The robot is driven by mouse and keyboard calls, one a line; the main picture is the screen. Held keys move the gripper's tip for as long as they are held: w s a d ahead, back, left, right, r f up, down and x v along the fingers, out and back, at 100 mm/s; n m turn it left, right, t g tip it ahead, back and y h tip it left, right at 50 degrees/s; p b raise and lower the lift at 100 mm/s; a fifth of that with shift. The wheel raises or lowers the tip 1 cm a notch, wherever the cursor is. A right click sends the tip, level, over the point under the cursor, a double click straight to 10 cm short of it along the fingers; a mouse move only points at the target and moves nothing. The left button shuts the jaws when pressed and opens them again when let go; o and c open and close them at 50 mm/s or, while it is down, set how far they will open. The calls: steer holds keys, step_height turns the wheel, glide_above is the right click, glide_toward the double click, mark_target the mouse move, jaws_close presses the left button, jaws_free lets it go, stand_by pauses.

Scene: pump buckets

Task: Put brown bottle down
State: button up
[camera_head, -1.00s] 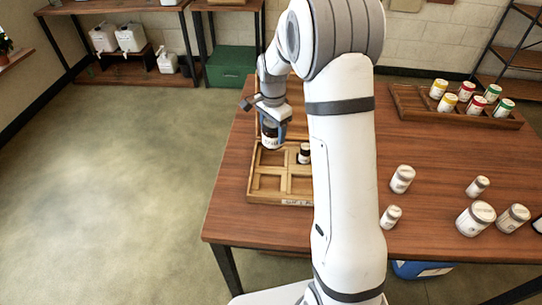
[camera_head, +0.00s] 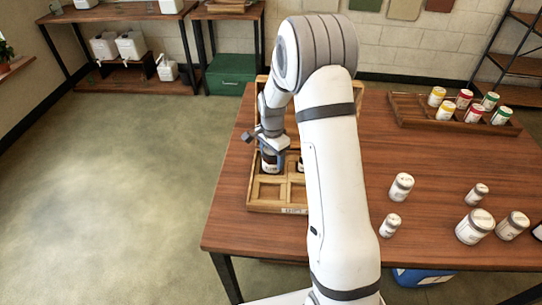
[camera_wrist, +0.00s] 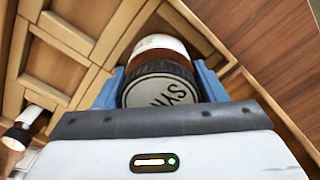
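The brown bottle (camera_head: 270,162) has a pale label and a dark cap marked with letters. In the wrist view the bottle (camera_wrist: 160,76) stands between the blue fingers of my gripper (camera_wrist: 162,84), which touch both sides of its cap. In the head view my gripper (camera_head: 268,143) is at the bottle's top, over the left side of a wooden compartment box (camera_head: 279,210). The bottle's lower part is at a left compartment behind the empty front-left one. Whether its base touches the floor is hidden.
Another dark bottle (camera_wrist: 22,128) stands in the box, mostly behind my arm in the head view. White jars (camera_head: 401,187) stand loose on the right of the table (camera_head: 380,140). A tray (camera_head: 405,121) with several colour-lidded jars is at the back right.

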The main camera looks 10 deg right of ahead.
steer(key=o, duration=0.4)
steer(key=shift+r, duration=0.1)
step_height(320, 180, up, 12)
steer(key=shift+f, duration=0.1)
steer(key=s+r+n+t, duration=0.1)
steer(key=s+r+n, duration=0.65)
steer(key=s, duration=0.65)
steer(key=s+n, duration=0.1)
steer(key=s, duration=0.3)
steer(key=s+r+n+t, duration=0.1)
steer(key=s+n, duration=0.1)
steer(key=s, duration=0.3)
steer(key=s+n, duration=0.2)
steer(key=s, duration=0.3)
steer(key=shift+s+a+r+t, duration=0.1)
steer(key=shift+s+r+t, duration=0.15)
steer(key=shift+t, duration=0.15)
